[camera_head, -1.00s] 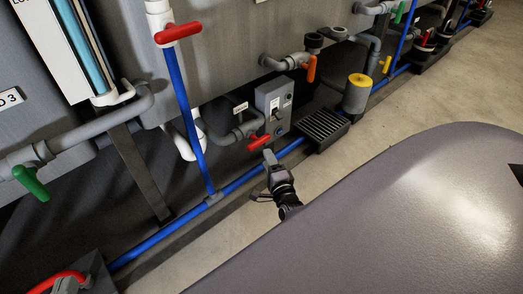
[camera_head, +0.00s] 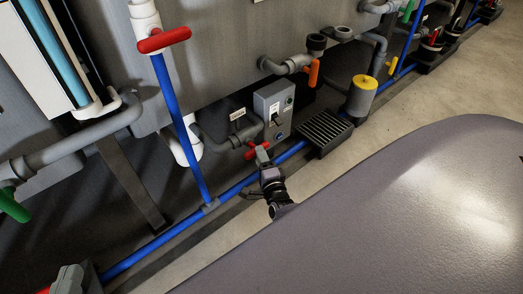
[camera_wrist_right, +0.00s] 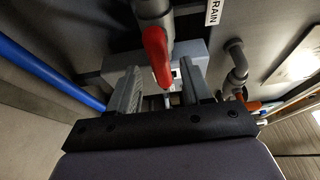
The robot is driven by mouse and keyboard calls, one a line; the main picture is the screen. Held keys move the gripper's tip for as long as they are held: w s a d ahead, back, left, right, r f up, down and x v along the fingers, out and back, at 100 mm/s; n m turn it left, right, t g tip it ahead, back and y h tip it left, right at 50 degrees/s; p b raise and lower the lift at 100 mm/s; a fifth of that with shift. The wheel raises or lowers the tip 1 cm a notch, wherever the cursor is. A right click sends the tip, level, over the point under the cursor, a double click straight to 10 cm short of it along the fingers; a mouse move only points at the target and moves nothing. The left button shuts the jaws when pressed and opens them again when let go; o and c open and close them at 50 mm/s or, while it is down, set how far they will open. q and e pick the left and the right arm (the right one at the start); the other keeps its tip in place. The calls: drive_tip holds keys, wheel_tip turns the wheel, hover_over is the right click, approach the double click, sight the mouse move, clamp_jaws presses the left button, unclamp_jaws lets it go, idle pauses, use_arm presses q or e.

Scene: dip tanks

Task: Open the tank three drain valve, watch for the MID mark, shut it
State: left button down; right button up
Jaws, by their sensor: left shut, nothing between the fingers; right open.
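The red drain valve handle (camera_head: 250,152) sits on a grey pipe low on the tank wall, beside a grey switch box (camera_head: 272,108). My right gripper (camera_head: 263,156) is right at this handle. In the right wrist view the red handle (camera_wrist_right: 157,55) shows between the two fingers of the open gripper (camera_wrist_right: 157,88), and I cannot tell whether they touch it. A label ending in "RAIN" (camera_wrist_right: 213,10) is beside it. The blue sight tube (camera_head: 42,42) stands at the upper left; no MID mark is readable. My left gripper is not in view.
A second red handle (camera_head: 164,40) tops a blue pipe (camera_head: 178,120). A floor grate (camera_head: 324,132) and a grey canister with a yellow top (camera_head: 361,97) stand to the right. A blue pipe runs along the floor. A green handle (camera_head: 12,206) is at the left.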

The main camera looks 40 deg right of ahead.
drive_tip(key=shift+w+d, duration=0.2)
drive_tip(key=shift+w, duration=0.5)
clamp_jaws()
